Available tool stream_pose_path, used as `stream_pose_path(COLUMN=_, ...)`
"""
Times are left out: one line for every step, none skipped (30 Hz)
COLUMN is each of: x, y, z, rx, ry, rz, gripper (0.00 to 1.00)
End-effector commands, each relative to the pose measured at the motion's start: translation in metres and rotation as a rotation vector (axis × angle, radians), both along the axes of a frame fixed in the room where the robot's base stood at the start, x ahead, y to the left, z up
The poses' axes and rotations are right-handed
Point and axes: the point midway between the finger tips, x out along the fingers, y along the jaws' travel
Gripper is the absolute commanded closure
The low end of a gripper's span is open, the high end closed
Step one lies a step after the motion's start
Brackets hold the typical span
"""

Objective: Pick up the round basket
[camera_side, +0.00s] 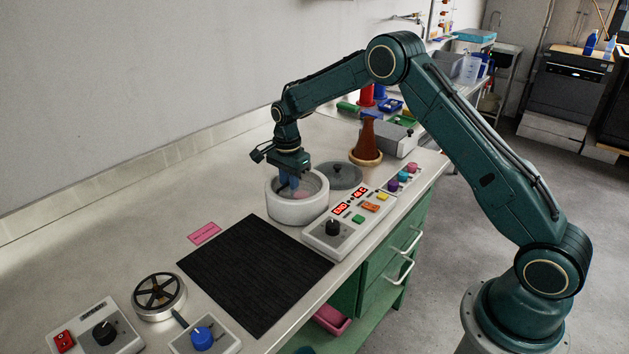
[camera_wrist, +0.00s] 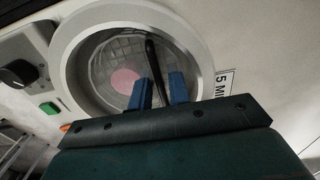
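The round basket (camera_wrist: 120,52) is a wire mesh basket sitting inside the white round drying oven (camera_wrist: 196,45), with a pink disc (camera_wrist: 125,80) in it. Its dark handle (camera_wrist: 151,60) rises across the middle. My gripper (camera_wrist: 160,85) has two blue fingers, apart, one on each side of the handle, with a gap showing. In the side view my gripper (camera_side: 289,185) points down into the mouth of the white oven (camera_side: 297,211). The fingertips and most of the basket are hidden there by the oven wall.
A grey round lid (camera_side: 340,176) lies behind the oven. A control box (camera_side: 335,238) with a black knob stands close on the right. A black mat (camera_side: 255,275) lies in front. A brown conical flask (camera_side: 367,140) stands further back.

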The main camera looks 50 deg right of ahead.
Motion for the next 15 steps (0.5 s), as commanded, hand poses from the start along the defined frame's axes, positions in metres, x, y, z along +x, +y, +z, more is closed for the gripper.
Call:
stream_pose_path(x=0.0001, y=0.0000, z=0.0003, rx=0.000, ry=0.000, rz=0.000, gripper=0.82)
stream_pose_path(x=0.0001, y=0.0000, z=0.0003, rx=0.000, ry=0.000, rz=0.000, gripper=0.82)
stream_pose_path(x=0.0001, y=0.0000, z=0.0004, rx=0.000, ry=0.000, rz=0.000, gripper=0.82)
stream_pose_path(x=0.0001, y=0.0000, z=0.0004, rx=0.000, ry=-0.001, rz=0.000, gripper=0.82)
stream_pose_path(x=0.0001, y=0.0000, z=0.0004, rx=0.000, ry=-0.001, rz=0.000, gripper=0.82)
stream_pose_path(x=0.0002, y=0.0000, z=0.0005, rx=0.000, ry=-0.001, rz=0.000, gripper=0.82)
stream_pose_path(x=0.0002, y=0.0000, z=0.0005, rx=0.000, ry=-0.001, rz=0.000, gripper=0.86)
stream_pose_path(x=0.0002, y=0.0000, z=0.0005, rx=0.000, ry=-0.001, rz=0.000, gripper=0.92)
stream_pose_path(x=0.0002, y=0.0000, z=0.0006, rx=0.000, ry=-0.001, rz=0.000, gripper=0.99)
stream_pose_path(x=0.0002, y=0.0000, z=0.0006, rx=0.000, ry=-0.001, rz=0.000, gripper=1.00)
stream_pose_path(x=0.0002, y=0.0000, z=0.0006, rx=0.000, ry=-0.001, rz=0.000, gripper=1.00)
stream_pose_path(x=0.0002, y=0.0000, z=0.0006, rx=0.000, ry=-0.001, rz=0.000, gripper=1.00)
stream_pose_path(x=0.0003, y=-0.0001, z=0.0008, rx=0.000, ry=-0.001, rz=0.000, gripper=1.00)
stream_pose_path(x=0.0003, y=-0.0001, z=0.0008, rx=0.000, ry=-0.001, rz=0.000, gripper=1.00)
stream_pose_path(x=0.0003, y=-0.0001, z=0.0008, rx=0.000, ry=-0.001, rz=0.000, gripper=1.00)
